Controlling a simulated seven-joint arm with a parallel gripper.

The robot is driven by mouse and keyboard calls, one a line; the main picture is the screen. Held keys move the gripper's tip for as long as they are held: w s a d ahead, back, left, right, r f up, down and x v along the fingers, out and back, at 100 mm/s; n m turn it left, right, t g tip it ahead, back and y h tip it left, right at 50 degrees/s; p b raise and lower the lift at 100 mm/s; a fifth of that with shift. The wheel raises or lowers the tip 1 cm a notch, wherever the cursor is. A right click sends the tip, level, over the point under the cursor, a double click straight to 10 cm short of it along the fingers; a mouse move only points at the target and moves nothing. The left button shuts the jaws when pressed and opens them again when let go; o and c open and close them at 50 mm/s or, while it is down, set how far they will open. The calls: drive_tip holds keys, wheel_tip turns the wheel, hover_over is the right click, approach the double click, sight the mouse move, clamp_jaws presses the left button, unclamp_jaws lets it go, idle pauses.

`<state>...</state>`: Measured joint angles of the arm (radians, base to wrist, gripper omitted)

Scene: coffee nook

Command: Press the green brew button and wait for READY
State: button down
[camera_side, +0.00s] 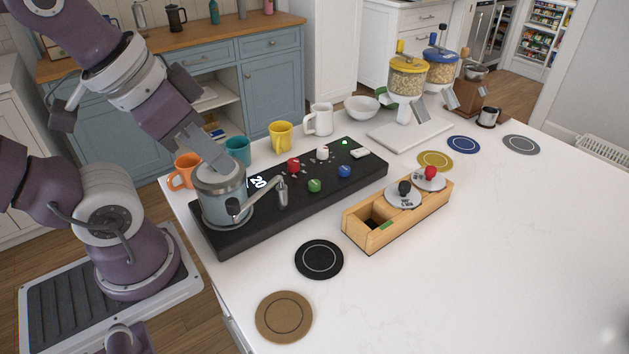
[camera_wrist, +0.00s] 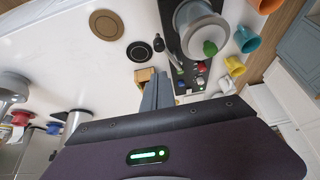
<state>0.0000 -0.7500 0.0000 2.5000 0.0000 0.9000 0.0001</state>
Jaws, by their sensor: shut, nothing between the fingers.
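The black brewing console (camera_side: 290,212) carries a grey cylindrical brewer (camera_side: 226,205) at its left end, with a black-knobbed handle. A lit display (camera_side: 258,182) reads 20. A green button (camera_side: 314,185) sits on the console near a red (camera_side: 293,164), a white (camera_side: 323,153) and a blue button (camera_side: 344,171). My gripper (camera_side: 224,166) is shut and empty, pointing down over the brewer's top in the side view; whether it touches is unclear. In the wrist view, my shut fingers (camera_wrist: 158,72) show beside the console, and a larger green dome (camera_wrist: 210,48) lies at the brewer's edge.
Orange (camera_side: 182,172), teal (camera_side: 238,150), yellow (camera_side: 281,136) and white (camera_side: 319,119) mugs line the console's far side. A wooden box (camera_side: 378,239) holds two knobbed discs. Black (camera_side: 319,259) and tan (camera_side: 284,316) coasters lie in front.

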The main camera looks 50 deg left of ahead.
idle(0.4)
drive_tip(key=w+a+r+m+t+y, duration=0.1)
drive_tip(key=w+a+r+m+t, duration=0.1)
drive_tip(key=w+a+m, duration=0.4)
drive_tip(key=w+a+r+m+t+y, duration=0.1)
drive_tip(key=w+r+m+t, duration=0.2)
drive_tip(key=w, duration=0.4)
drive_tip(key=w+a+r+m+t+y, duration=0.1)
drive_tip(key=w+a+r+m+t, duration=0.1)
drive_tip(key=w+a+m, duration=0.35)
drive_tip(key=m+g+h, duration=0.7)
drive_tip(key=m+h, duration=0.3)
drive_tip(key=m, duration=1.2)
hover_over(309, 182)
wheel_tip(309, 182, down, 12)
drive_tip(key=shift+f, duration=0.1)
drive_tip(key=shift+t, duration=0.3)
drive_tip(key=shift+f, duration=4.35)
